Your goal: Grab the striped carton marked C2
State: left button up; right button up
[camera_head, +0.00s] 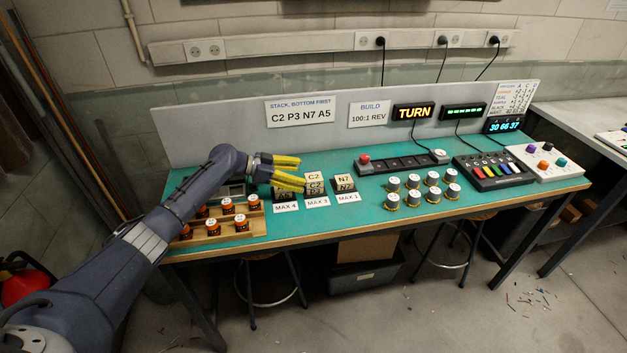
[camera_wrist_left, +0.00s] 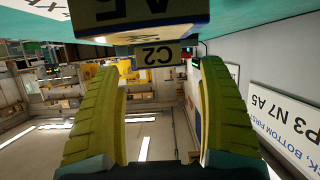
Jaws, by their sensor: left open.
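The carton marked C2 (camera_head: 314,177) stands on the green bench behind the MAX 3 label, with a pale top and a darker front; stripes are too small to make out. In the left wrist view the C2 carton (camera_wrist_left: 153,56) shows upside down beyond my fingertips, between them across the picture. My left gripper (camera_head: 299,172) is open and empty, its yellow fingers just left of the C2 carton and reaching over the carton marked A5 (camera_head: 281,193), which they partly hide. The A5 carton (camera_wrist_left: 125,12) fills the top of the wrist view. My right gripper is not in view.
The carton marked N7 (camera_head: 343,180) stands right of C2 behind the MAX 1 label. A wooden rack (camera_head: 252,230) of orange jars is at left. Several grey-topped jars (camera_head: 413,198) stand to the right. A grey back panel (camera_head: 215,132) runs behind the bench.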

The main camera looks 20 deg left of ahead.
aim_at(309, 177)
pick_arm(q)
jog(key=shift+x, duration=2.5)
jog(key=shift+c, duration=0.6)
jog(key=c, duration=1.2)
